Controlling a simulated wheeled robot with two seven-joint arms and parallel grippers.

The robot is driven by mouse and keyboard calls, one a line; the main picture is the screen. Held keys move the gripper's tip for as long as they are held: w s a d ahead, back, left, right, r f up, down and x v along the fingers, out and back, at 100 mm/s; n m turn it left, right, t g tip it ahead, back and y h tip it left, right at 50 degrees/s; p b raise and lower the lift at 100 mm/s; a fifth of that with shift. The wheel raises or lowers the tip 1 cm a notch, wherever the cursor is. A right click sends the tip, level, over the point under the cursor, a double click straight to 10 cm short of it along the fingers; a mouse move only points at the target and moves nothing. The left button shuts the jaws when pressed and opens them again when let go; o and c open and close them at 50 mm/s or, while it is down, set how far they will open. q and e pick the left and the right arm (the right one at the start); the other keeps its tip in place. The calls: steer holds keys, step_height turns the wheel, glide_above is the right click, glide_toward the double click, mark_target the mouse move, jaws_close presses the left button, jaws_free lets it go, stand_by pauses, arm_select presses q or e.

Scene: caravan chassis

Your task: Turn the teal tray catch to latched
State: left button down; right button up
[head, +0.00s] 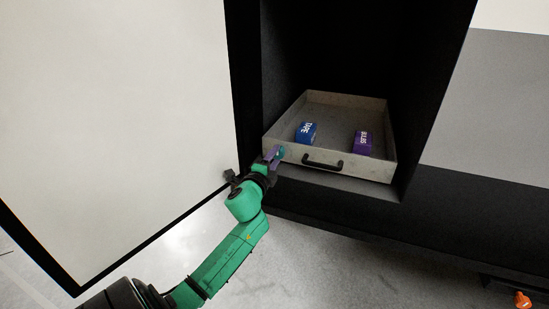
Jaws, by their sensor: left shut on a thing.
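A grey tray (352,172) sits inside the dark locker, with a black handle (323,162) on its front. The teal catch (281,152) is at the tray's front left corner, mostly hidden by my left gripper. My left gripper (275,154) is at that corner and is shut on the teal catch. The catch's angle is too small and covered to tell. My right gripper is out of view.
A blue box (306,132) and a purple box (363,143) lie in the tray. A large white door (120,110) stands open at the left, close to my left arm. An orange thing (522,299) shows at the bottom right. Bare floor lies below the locker.

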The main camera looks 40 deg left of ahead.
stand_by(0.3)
arm_select(q)
steer(key=shift+c, duration=1.7)
jaws_free()
steer(key=shift+s, duration=0.1)
steer(key=b+v, duration=0.1)
steer(key=v, duration=1.3)
steer(key=shift+s, duration=0.2)
steer(key=shift+d, duration=0.1)
